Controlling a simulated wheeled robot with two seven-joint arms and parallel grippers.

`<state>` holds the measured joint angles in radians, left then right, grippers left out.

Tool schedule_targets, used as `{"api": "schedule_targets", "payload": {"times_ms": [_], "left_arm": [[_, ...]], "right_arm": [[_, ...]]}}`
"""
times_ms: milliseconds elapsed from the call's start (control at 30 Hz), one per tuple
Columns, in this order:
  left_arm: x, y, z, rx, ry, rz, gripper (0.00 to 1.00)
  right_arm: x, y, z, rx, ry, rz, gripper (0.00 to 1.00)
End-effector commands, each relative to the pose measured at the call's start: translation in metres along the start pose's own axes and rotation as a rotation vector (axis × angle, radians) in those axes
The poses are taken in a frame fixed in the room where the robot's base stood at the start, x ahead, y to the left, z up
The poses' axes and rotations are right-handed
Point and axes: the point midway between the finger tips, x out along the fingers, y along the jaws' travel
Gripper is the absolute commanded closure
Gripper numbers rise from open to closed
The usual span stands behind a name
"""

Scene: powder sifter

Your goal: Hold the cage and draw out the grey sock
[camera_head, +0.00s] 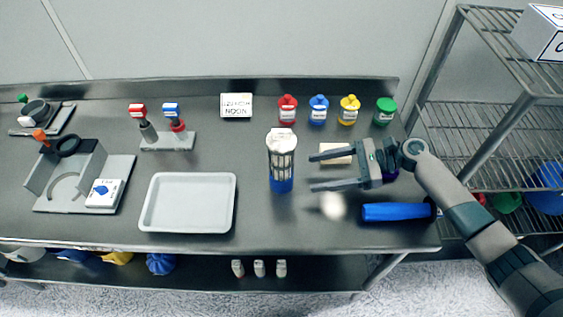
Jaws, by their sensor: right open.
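The cage (282,168) stands upright on the table, a slatted metal cylinder on a blue base. A pale grey-white sock (281,140) shows at its top and between the bars; how far down it reaches is hidden. My right gripper (314,172) is to the right of the cage, its two fingers pointing left towards it. It is open and empty, with a small gap between the fingertips and the cage. My left gripper is not in view.
A grey tray (188,230) lies left of the cage. A blue cylinder (395,212) and a blurred white round thing (333,206) lie near the front right. Red (288,110), blue, yellow and green jars stand behind. A tool stand (168,141) is at the back left.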

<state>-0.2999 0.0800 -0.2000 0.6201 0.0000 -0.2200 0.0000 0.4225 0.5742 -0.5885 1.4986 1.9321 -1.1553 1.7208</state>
Motion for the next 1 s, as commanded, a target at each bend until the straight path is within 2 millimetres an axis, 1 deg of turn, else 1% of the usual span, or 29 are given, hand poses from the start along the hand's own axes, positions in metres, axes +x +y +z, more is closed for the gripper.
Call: {"api": "schedule_targets", "payload": {"times_ms": [367,567,767,1000], "left_arm": [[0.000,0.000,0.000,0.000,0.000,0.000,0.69],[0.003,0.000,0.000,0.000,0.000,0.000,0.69],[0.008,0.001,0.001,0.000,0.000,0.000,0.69],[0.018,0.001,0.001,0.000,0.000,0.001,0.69]], "right_arm": [[0.000,0.000,0.000,0.000,0.000,0.000,0.34],[0.007,0.000,-0.001,-0.001,0.001,0.000,0.34],[0.024,0.000,-0.001,-0.002,0.000,0.001,0.34],[0.053,0.000,-0.001,-0.003,0.000,0.001,0.34]]}}
